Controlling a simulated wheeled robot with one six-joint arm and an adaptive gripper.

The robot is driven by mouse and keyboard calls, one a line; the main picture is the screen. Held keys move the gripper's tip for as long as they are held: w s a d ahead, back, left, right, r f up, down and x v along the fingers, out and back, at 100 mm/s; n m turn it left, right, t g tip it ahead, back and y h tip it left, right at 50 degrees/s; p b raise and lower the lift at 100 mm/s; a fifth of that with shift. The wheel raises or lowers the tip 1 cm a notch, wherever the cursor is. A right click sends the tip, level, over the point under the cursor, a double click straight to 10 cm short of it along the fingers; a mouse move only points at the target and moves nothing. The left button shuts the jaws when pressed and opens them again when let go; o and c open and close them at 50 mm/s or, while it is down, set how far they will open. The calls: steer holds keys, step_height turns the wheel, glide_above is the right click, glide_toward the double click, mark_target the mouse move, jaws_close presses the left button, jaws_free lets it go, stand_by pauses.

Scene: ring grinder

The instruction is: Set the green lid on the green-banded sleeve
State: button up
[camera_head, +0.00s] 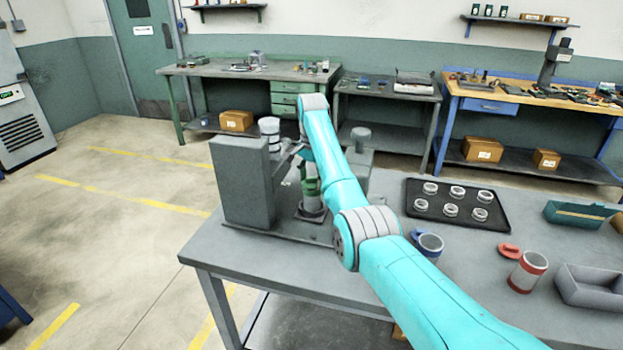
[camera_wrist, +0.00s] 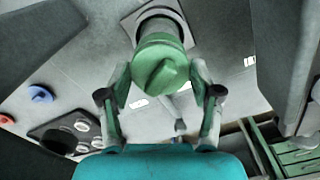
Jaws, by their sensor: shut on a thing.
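The green lid (camera_wrist: 158,68) is a round disc with a raised bar across its top. In the wrist view it sits between the two fingers of my gripper (camera_wrist: 160,78), which is shut on it. The green-banded sleeve (camera_head: 313,204) stands upright on a square plate at the grey machine in the head view. My arm hides part of this in the head view.
A tall grey machine block (camera_head: 243,185) stands left of the sleeve. A black tray (camera_head: 475,222) with several white rings lies to the right.

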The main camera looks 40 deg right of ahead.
steer(key=o, duration=0.9)
steer(key=shift+o, duration=0.6)
